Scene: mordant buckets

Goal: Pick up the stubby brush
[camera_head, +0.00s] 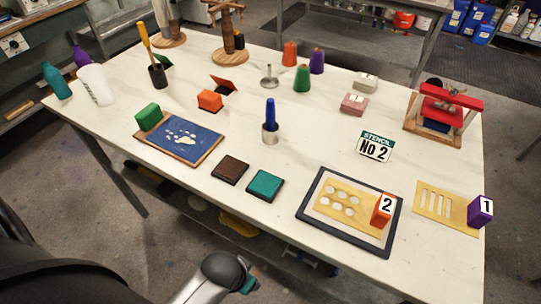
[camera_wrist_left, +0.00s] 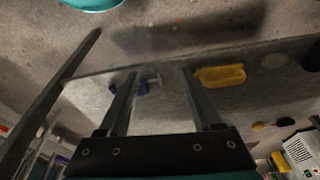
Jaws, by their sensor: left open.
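A longer yellow-handled brush (camera_head: 145,38) leans in a black cup (camera_head: 158,77) at the back left. My left gripper (camera_wrist_left: 159,73) is open in the left wrist view, with nothing between its fingers; no brush shows there. In the head view only part of my arm shows at the bottom, apart from the table. My right gripper is not in view.
A blue stencil board (camera_head: 185,140), dark and teal pads (camera_head: 265,185), and a framed stencil (camera_head: 312,190) lie towards the near edge. Coloured cones (camera_head: 302,78) and a red press (camera_head: 450,100) stand farther back. A yellow tray (camera_wrist_left: 220,75) shows in the left wrist view.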

